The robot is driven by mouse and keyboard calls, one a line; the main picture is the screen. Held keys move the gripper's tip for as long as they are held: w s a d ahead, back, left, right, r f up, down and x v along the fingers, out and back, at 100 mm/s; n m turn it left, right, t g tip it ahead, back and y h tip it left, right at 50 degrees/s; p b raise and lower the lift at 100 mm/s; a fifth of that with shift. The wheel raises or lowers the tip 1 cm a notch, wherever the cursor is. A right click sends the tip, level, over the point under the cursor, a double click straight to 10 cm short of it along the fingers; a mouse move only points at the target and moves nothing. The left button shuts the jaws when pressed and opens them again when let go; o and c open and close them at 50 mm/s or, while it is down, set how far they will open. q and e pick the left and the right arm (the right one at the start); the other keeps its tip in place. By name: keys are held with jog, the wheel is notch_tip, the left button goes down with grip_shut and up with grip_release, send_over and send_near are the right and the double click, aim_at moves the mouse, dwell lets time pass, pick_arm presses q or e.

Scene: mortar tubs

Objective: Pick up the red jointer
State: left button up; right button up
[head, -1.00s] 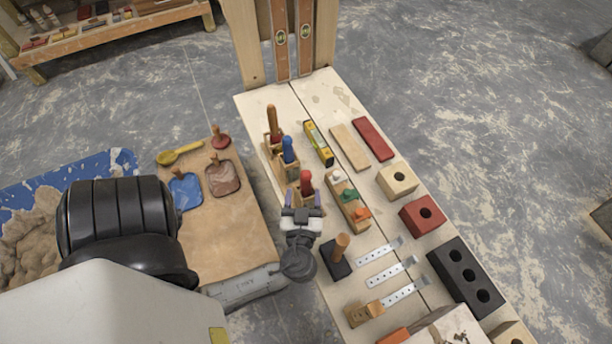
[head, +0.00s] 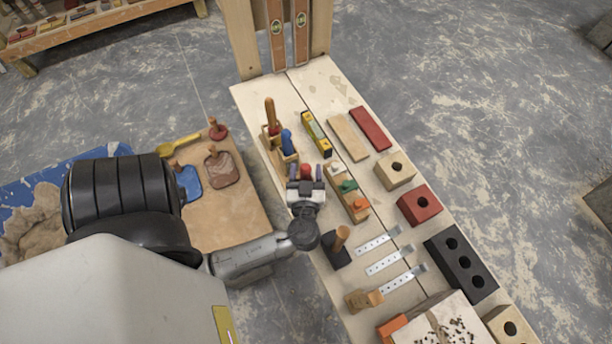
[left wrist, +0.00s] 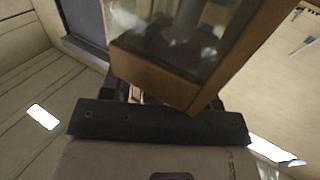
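The red jointer shows as a red handle top (head: 305,170) on the pale bench, nearest in a row with a blue-handled tool (head: 287,141) and a brown-handled tool (head: 270,112). My left gripper (head: 305,174) has its two fingers apart, one on each side of the red handle. I cannot tell whether they touch it. The gripper hides the jointer's lower part and its wooden holder. In the left wrist view, a brown-edged block with a glossy face (left wrist: 190,50) fills the upper middle; I cannot tell what it is. My right gripper is not in view.
A wooden holder with white, green and orange pieces (head: 346,190) stands close right of my left gripper. A dark block with a wooden handle (head: 338,245) stands in front. A yellow level (head: 316,134) lies behind. A board with floats (head: 235,220) is to the left.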

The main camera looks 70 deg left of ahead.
pick_arm(q)
jog(key=shift+d, duration=0.1)
jog(key=shift+c, duration=0.7)
jog(key=shift+a, duration=0.25)
jog(key=c, duration=0.4)
jog(key=shift+d, duration=0.1)
jog(key=c, duration=0.3)
jog(key=shift+r+p, duration=2.55)
jog(key=shift+r, duration=6.5)
jog(key=o, duration=0.4)
jog(key=shift+c, duration=0.2)
grip_shut()
